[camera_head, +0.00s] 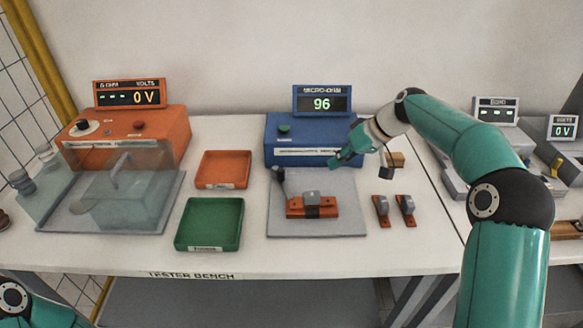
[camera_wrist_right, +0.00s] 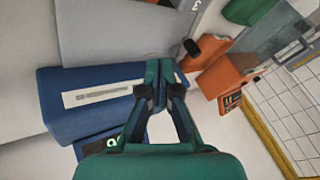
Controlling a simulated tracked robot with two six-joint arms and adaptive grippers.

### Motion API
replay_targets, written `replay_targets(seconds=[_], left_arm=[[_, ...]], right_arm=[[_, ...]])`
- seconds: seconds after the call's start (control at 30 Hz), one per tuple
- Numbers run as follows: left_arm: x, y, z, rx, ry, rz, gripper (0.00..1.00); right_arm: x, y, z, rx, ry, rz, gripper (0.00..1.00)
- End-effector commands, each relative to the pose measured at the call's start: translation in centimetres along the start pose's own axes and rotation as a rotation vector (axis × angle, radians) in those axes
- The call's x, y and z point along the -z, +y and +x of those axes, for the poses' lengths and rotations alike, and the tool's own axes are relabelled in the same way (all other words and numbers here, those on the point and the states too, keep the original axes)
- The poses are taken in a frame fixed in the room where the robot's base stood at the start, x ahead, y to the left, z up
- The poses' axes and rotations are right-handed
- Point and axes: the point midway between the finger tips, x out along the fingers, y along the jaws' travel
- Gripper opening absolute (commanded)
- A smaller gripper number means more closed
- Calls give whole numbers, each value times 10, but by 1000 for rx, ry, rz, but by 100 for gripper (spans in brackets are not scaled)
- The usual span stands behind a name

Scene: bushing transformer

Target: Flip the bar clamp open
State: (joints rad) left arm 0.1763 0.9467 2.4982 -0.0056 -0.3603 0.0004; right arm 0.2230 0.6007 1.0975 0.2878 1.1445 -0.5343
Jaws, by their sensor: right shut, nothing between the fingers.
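The fixture on the grey plate (camera_head: 345,225) has an upright lever with a black knob (camera_head: 278,172) at its back left. It looks like the bar clamp's handle; its exact open or shut state is too small to tell. Beside it an orange-red piece with a grey block (camera_head: 312,203) and a dark band lies on the plate. The knob also shows in the right wrist view (camera_wrist_right: 192,47). My right gripper (camera_head: 336,163) is shut and empty, in front of the blue box, to the right of the lever and apart from it. My left gripper is out of view.
The blue micro-ohm box (camera_head: 285,150) reads 96 and stands just behind the plate. Two small red pieces (camera_head: 381,209) lie to the plate's right. An orange tray (camera_head: 222,169) and a green tray (camera_head: 209,224) stand to its left. A clear-covered orange tester (camera_head: 160,128) is further left.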

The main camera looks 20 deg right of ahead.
Motion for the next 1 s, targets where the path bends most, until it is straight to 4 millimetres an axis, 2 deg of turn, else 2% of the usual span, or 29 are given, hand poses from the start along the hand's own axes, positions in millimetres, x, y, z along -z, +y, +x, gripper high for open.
replay_targets(seconds=[0.5,0.63,0.77,1.0], left_arm=[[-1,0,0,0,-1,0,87],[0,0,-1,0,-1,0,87],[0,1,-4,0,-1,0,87],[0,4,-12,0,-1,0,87]], right_arm=[[0,0,-1,0,1,0,0],[0,1,5,0,1,2,0],[-1,1,20,1,-1,2,0],[-1,1,65,1,-3,4,0]])
